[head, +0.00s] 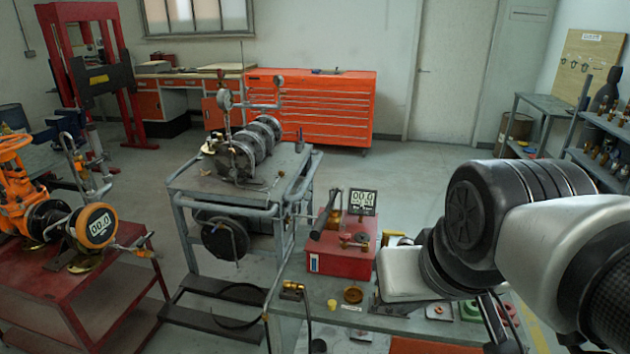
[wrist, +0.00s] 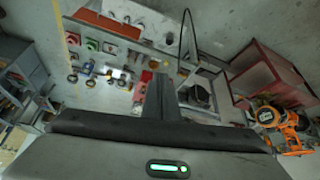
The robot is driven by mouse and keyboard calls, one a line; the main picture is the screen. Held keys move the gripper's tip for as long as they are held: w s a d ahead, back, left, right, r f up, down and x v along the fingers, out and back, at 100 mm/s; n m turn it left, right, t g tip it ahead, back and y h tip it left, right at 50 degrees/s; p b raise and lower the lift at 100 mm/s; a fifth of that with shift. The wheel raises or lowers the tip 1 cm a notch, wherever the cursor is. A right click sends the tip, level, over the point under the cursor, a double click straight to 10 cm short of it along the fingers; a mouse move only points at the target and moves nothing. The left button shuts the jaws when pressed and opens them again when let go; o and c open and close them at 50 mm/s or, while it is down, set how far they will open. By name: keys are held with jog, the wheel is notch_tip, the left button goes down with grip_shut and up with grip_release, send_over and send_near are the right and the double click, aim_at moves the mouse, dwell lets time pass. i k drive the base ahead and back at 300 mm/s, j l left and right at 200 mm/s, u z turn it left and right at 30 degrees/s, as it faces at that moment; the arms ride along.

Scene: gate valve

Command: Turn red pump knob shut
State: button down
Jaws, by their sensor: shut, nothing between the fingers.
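The red pump (head: 340,258) is a red box on the grey bench, with a digital gauge (head: 362,203) above it and a dark lever at its left. A small knob (head: 361,239) shows on its top; I cannot tell its turn position. In the wrist view a small red shape beside the fingers looks like the pump (wrist: 142,92), seen from above and partly hidden. My gripper (wrist: 160,80) is shut and empty, its dark fingers pointing down over the bench area, apart from the pump. In the head view my arm is to the right of the pump and the fingertips are not clear.
The grey bench (head: 345,311) also holds brass fittings, a yellow cap (head: 332,305) and a green part (head: 470,311). A grey cart (head: 243,187) with machinery stands left of the pump. An orange valve (head: 18,190) sits on a red cart at far left. Open floor lies behind.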

aim_at(345, 238)
jog(key=i+j+z, duration=0.2)
jog(key=z, duration=0.15)
jog(key=i+j+z, duration=0.2)
jog(key=j+z, duration=0.15)
jog(key=i+j+z, duration=0.1)
jog(key=j+z, duration=0.25)
jog(key=j, duration=0.1)
